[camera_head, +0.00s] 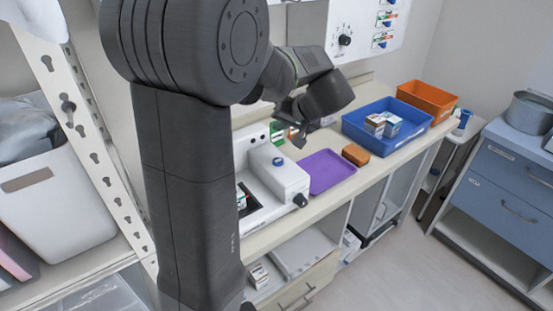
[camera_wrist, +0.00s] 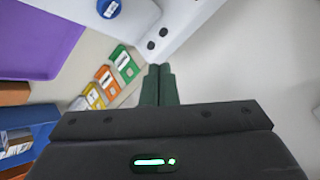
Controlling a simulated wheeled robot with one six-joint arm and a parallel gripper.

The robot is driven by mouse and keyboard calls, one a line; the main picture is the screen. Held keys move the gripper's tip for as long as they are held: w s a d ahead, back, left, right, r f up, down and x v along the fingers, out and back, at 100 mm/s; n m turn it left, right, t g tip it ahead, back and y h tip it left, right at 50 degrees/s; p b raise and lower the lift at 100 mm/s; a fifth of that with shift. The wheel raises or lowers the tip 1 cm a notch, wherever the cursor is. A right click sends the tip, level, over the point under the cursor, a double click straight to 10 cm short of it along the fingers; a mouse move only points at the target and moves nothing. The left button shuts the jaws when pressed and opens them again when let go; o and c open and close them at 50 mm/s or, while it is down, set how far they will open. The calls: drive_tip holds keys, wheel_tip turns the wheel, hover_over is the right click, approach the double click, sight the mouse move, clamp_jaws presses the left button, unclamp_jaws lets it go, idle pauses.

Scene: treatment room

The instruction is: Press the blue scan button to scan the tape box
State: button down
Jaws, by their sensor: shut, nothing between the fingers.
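A white scanner (camera_head: 285,180) stands on the counter, with a round blue button (camera_head: 278,161) on top of its raised part. The blue button also shows at the top edge of the wrist view (camera_wrist: 108,8). A small box (camera_head: 241,198), perhaps the tape box, is partly visible by the scanner's dark bed; my arm hides part of it. My gripper (camera_head: 297,138) is above and behind the button, apart from it. In the wrist view its dark green fingers (camera_wrist: 158,85) are together and empty, with the button ahead and to the left.
A purple tray (camera_head: 325,170) lies right of the scanner, beside a brown block (camera_head: 355,154). A blue bin (camera_head: 358,134) holds small boxes, with an orange bin (camera_head: 428,98) behind. A wall panel (camera_head: 362,25) rises behind.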

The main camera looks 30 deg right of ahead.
drive_tip(key=shift+f, duration=0.1)
drive_tip(key=b, duration=0.5)
hover_over(281, 163)
wheel_tip(281, 163, down, 8)
drive_tip(key=shift+w+r, duration=0.1)
drive_tip(key=shift+r, duration=0.1)
drive_tip(key=shift+f+b, duration=0.55)
drive_tip(key=shift+f, duration=0.15)
idle(1.2)
drive_tip(key=shift+f+b, duration=0.25)
drive_tip(key=shift+b, duration=0.4)
drive_tip(key=shift+f+b, duration=0.4)
drive_tip(key=shift+b, duration=0.05)
idle(0.4)
drive_tip(key=shift+r, duration=0.15)
drive_tip(key=shift+r+p, duration=0.4)
drive_tip(key=shift+r, duration=0.3)
drive_tip(key=shift+r, duration=0.1)
